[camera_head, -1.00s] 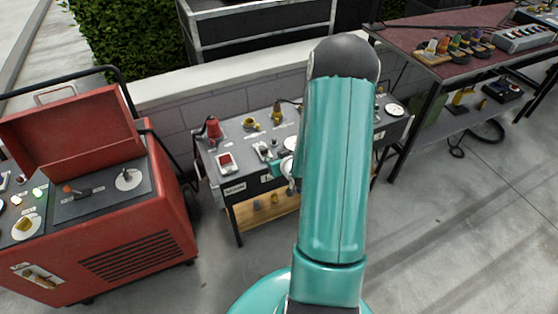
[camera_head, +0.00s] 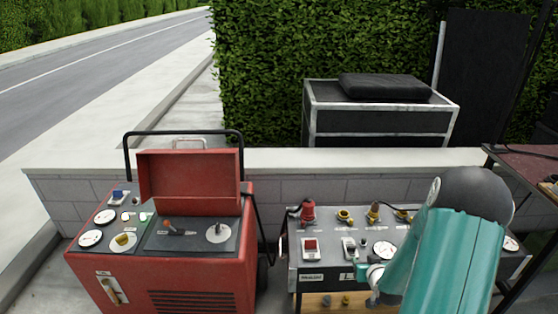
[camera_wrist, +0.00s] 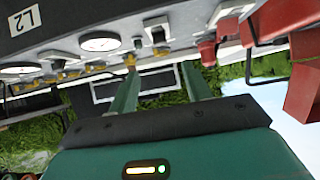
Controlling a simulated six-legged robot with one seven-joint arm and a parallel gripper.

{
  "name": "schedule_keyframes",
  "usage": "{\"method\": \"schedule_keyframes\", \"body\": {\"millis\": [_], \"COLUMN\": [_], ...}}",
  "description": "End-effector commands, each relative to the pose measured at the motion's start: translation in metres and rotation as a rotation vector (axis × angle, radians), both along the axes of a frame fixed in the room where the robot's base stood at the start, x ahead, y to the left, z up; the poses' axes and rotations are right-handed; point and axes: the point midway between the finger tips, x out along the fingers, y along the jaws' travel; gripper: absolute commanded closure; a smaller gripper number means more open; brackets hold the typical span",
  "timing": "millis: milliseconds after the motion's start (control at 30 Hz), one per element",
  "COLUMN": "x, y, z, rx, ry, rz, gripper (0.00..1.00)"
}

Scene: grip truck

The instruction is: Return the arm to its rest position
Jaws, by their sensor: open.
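My teal arm (camera_head: 455,262) rises from the bottom right of the head view and bends forward over the right part of a grey control bench (camera_head: 313,278). It hides part of that bench. In the wrist view, my gripper (camera_wrist: 160,72) shows two green fingers standing apart, with nothing between them. The wrist picture looks tilted and nearly upside down. The panel with its dials (camera_wrist: 100,42) and yellow knobs shows beyond the fingertips. I cannot tell the exact gap between fingertips and panel.
A red machine (camera_head: 200,285) with a raised lid stands left of the bench. A low block wall (camera_head: 110,185) runs behind both. A dark red table (camera_head: 530,165) is at the right edge. A black metal-framed case (camera_head: 380,125) stands behind the wall.

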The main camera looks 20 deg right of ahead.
Motion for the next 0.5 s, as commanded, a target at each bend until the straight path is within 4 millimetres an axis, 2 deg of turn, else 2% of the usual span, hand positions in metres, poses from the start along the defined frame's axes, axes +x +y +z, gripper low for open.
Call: {"method": "schedule_keyframes", "body": {"millis": [167, 367, 500], "x": [0.006, 0.017, 0.017], "y": [0.005, 0.029, 0.055], "z": [0.015, 0.07, 0.114], "rx": [-0.016, -0.064, -0.089], "ry": [0.02, 0.107, 0.172], "rz": [0.011, 0.037, 0.05], "gripper": [0.51, 0.51, 0.51]}}
